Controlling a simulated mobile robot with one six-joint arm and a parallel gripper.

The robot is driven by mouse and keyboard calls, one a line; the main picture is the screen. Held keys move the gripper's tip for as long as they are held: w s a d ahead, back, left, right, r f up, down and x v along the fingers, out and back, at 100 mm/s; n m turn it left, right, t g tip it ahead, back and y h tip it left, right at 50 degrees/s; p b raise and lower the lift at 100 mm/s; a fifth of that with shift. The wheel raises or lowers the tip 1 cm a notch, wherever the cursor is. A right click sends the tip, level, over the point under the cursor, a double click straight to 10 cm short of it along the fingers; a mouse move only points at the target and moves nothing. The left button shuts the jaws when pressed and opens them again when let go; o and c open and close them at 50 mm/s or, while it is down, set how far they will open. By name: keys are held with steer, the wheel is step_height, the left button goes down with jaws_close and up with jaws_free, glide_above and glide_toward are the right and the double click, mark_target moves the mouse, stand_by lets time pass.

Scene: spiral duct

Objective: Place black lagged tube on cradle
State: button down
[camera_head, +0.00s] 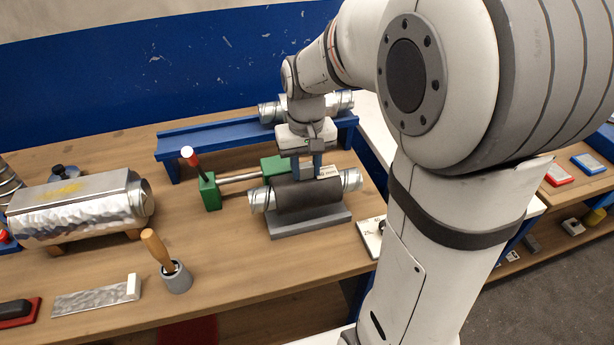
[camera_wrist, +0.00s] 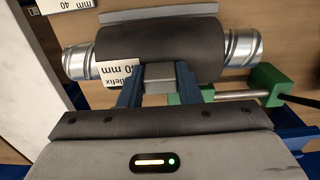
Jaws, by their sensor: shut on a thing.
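The black lagged tube (camera_head: 308,196), a dark sleeve with bare spiral metal ends, lies lengthwise over the grey cradle (camera_head: 312,222). I cannot tell whether it rests fully on the cradle or is held just above it. My gripper (camera_head: 307,172) comes down from above with its blue fingers at the middle of the sleeve, shut on the tube. In the wrist view, the tube (camera_wrist: 200,50) runs across the top, with a white label reading 40 mm, and the blue fingers (camera_wrist: 158,82) meet its near side. A strip of the cradle (camera_wrist: 155,13) shows beyond it.
A blue rack (camera_head: 205,138) with another metal duct is further back.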

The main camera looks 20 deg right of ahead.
mark_target(306, 178)
steer(key=shift+f, duration=1.55)
steer(key=shift+s, duration=0.1)
steer(key=shift+f, duration=0.2)
steer(key=c, duration=1.1)
jaws_free()
steer(key=shift+o, duration=0.2)
